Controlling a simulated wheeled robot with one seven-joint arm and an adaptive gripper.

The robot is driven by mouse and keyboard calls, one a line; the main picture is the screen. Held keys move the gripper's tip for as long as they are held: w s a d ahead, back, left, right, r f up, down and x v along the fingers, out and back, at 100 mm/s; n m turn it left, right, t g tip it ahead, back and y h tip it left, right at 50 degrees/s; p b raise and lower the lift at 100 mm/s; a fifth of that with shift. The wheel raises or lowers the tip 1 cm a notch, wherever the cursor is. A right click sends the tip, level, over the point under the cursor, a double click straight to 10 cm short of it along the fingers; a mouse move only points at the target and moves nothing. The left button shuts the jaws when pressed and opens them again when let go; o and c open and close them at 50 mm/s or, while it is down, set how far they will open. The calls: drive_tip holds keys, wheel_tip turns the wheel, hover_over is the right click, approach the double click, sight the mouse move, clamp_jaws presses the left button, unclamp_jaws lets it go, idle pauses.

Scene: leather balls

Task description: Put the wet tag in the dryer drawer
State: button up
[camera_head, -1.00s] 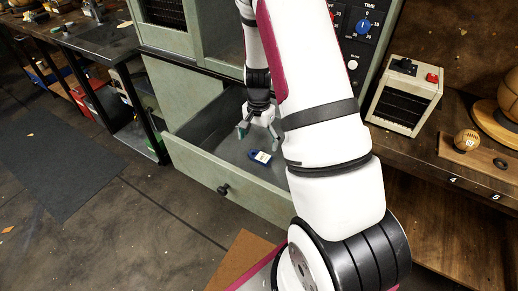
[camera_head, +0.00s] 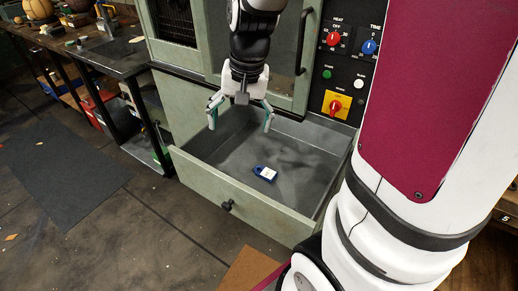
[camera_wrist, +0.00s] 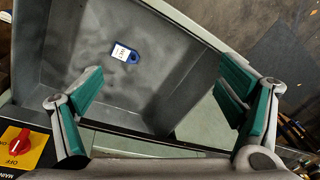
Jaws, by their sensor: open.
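The wet tag (camera_head: 265,174) is a small blue tag with a white label. It lies flat on the grey floor of the open dryer drawer (camera_head: 237,194), and it also shows in the wrist view (camera_wrist: 125,53), with the label facing up. The drawer is pulled out below the green dryer cabinet. My gripper (camera_head: 240,122) is open and empty above the back part of the drawer, apart from the tag. In the wrist view its green-padded fingers (camera_wrist: 165,90) are spread wide, with the tag beyond them.
A control panel (camera_head: 346,60) with red and blue knobs and a yellow switch plate is right of the dryer door. A workbench (camera_head: 100,45) with balls and tools stands at the left. A dark mat (camera_head: 62,170) lies on the floor.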

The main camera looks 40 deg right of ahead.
drive_tip(key=s+a+r+n+t, duration=0.1)
drive_tip(key=s+a+r+n, duration=0.2)
drive_tip(key=s, duration=0.5)
drive_tip(key=s+a+r+n+t, duration=0.1)
drive_tip(key=s+a+r+n, duration=0.3)
drive_tip(key=s, duration=0.5)
drive_tip(key=shift+a+r+n+h, duration=0.3)
drive_tip(key=shift+r+n, duration=0.1)
drive_tip(key=shift+r, duration=0.25)
drive_tip(key=shift+w+r+t+p, duration=0.1)
drive_tip(key=shift+r+t+p, duration=0.2)
drive_tip(key=shift+r+p, duration=0.55)
drive_tip(key=shift+r, duration=0.1)
